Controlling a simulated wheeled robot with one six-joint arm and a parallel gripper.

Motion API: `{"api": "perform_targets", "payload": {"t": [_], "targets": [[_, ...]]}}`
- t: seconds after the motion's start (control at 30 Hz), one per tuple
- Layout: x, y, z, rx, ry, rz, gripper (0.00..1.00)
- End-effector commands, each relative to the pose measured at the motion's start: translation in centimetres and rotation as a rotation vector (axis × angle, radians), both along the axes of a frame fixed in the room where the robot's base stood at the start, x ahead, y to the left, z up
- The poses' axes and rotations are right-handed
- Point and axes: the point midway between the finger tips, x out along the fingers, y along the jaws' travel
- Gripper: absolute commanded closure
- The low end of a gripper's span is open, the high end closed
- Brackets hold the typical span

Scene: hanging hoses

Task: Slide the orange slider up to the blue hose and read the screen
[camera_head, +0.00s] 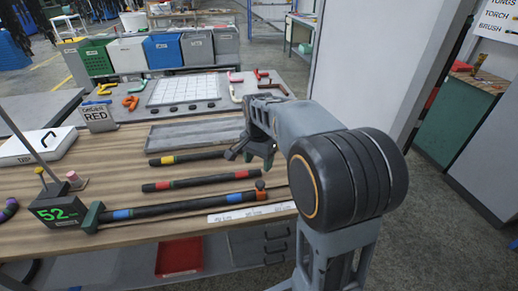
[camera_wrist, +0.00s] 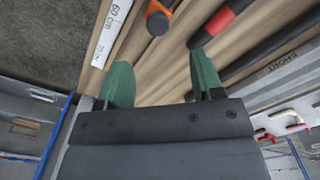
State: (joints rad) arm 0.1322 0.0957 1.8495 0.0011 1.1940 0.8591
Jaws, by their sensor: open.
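The blue hose (camera_head: 180,207), black with blue bands, lies along the front of the wooden table. A green block (camera_head: 92,217) sits at its left end. The orange slider (camera_head: 260,185) is at its right end; I cannot tell whether they touch. In the wrist view an orange part with a dark round end (camera_wrist: 157,20) shows beyond my fingers. The dark box's screen (camera_head: 57,212) reads 52 in green. My gripper (camera_head: 251,155) is open and empty above the table, behind the slider in the head view. Its green fingertips (camera_wrist: 161,78) are apart in the wrist view.
Red-banded (camera_head: 200,181) and yellow-banded (camera_head: 187,158) hoses lie behind. A white scale strip (camera_head: 250,213) runs along the front edge. A sign (camera_head: 98,115) reads "ORDER RED". A grey tray (camera_head: 195,132) and white grid board (camera_head: 184,90) stand farther back.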

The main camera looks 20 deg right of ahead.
Motion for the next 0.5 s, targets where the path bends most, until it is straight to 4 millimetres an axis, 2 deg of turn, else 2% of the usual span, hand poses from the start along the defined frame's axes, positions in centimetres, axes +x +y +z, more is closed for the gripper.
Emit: {"api": "perform_targets", "payload": {"t": [0.03,0.2,0.5], "targets": [[0.0,0.0,1.0,0.0,-0.001,0.0,0.39],[0.0,0.0,3.0,0.0,-0.002,0.0,0.39],[0.0,0.0,4.2,0.0,0.0,0.0,0.39]]}}
